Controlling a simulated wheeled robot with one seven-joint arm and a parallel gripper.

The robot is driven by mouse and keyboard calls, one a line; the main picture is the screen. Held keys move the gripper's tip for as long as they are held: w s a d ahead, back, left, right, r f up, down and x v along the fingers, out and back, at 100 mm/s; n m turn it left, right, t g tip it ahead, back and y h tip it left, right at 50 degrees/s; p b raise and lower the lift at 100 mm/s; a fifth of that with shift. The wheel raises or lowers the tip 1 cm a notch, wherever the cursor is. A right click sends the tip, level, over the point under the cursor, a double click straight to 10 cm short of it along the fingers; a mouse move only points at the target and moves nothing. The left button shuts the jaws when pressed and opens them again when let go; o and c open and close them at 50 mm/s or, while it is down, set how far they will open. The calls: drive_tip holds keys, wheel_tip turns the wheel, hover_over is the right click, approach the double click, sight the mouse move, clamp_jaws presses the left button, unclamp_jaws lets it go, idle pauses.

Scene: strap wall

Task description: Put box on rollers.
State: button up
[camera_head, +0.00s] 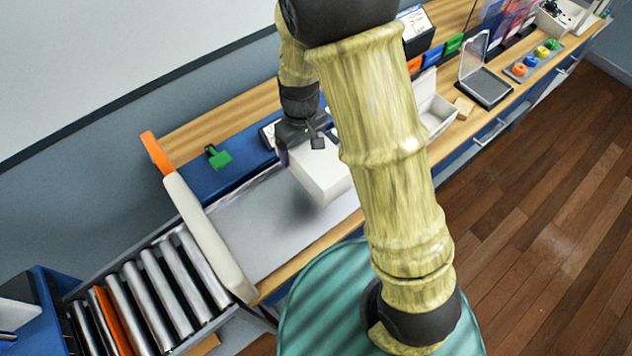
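A white box (325,178) is at the middle of the view, above a light grey surface (265,235). It looks raised, with a shadow under its lower left corner. My gripper (303,146) is dark and shut on the box's far left part; my arm hides the box's right side. The rollers (165,288), grey metal with one orange roller (112,318), lie at the lower left, apart from the box. No box is seen on the rollers.
A cream bar (210,240) with an orange end (156,153) stands between the grey surface and the rollers. A green knob (217,157) sits on a blue strip behind. An open white carton (434,112) and a grey lidded case (485,82) are at the right.

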drive_tip(key=shift+f, duration=0.1)
drive_tip(key=shift+f+p, duration=0.5)
drive_tip(key=shift+f, duration=2.35)
drive_tip(key=shift+f+p, duration=0.45)
drive_tip(key=shift+f, duration=1.65)
drive_tip(key=shift+f, duration=0.1)
drive_tip(key=o, duration=0.9)
